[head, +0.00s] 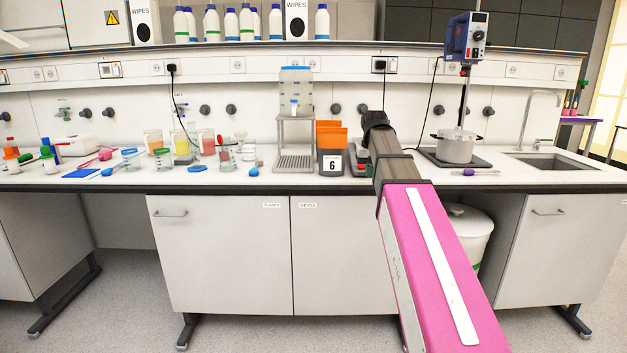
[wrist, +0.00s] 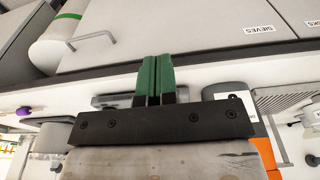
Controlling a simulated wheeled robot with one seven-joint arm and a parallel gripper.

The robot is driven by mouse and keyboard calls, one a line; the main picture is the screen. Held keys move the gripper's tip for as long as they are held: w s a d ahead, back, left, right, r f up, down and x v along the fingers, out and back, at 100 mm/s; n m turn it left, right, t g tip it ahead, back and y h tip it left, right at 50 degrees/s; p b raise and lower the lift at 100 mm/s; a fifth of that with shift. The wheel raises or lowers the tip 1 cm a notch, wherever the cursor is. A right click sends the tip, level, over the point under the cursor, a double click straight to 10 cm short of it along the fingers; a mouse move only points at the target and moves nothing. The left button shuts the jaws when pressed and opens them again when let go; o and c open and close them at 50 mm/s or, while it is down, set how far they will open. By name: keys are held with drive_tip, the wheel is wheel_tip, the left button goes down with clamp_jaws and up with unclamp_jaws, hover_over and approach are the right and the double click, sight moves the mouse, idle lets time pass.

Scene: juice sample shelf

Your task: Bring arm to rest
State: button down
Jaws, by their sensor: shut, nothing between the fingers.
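My arm reaches forward from the lower right of the head view, with its dark end over the bench front. My gripper (wrist: 154,80) shows in the wrist view as two green-padded fingers pressed together, with nothing between them. In the head view the fingers are hidden behind the arm's dark end.
A pot (head: 455,147) on a hotplate under a stirrer stands right of my arm, beside a sink (head: 556,162). A clear dispenser (head: 295,95) on a stand is left of the bin. Several beakers and jars (head: 181,146) crowd the bench's left. A white bucket (head: 466,230) stands below.

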drive_tip(key=s+f, duration=0.7)
drive_tip(key=f, duration=0.6)
drive_tip(key=s+f+g, duration=0.1)
drive_tip(key=s+f, duration=0.5)
drive_tip(key=f, duration=0.8)
drive_tip(key=s+f, duration=0.7)
drive_tip(key=f, duration=0.6)
drive_tip(key=shift+s+f+g, duration=0.15)
drive_tip(key=shift+s+g, duration=0.15)
